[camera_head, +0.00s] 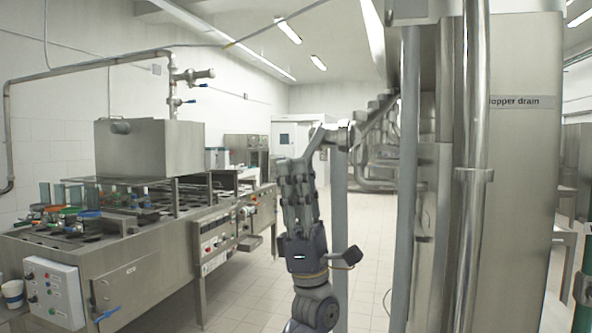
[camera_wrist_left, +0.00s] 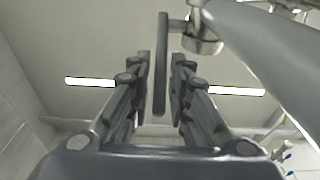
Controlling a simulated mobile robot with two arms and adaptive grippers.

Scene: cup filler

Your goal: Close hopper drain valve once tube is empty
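My left gripper (camera_head: 297,165) points up in the middle of the head view, its fingertips near a pipe and valve fitting (camera_head: 343,128). The handle joins a round metal valve body (camera_wrist_left: 203,42) beside a thick grey pipe (camera_wrist_left: 270,60). A label reading "opper drain" (camera_head: 516,101) is on the steel cabinet at right. Whether the tube is empty cannot be seen. My right gripper does not show.
Vertical steel pipes (camera_head: 473,210) and a large steel cabinet (camera_head: 518,200) stand close on the right. A filling machine (camera_head: 150,275) with a steel tank (camera_head: 150,147) and a control box (camera_head: 53,291) lines the left. The tiled floor (camera_head: 255,300) between is clear.

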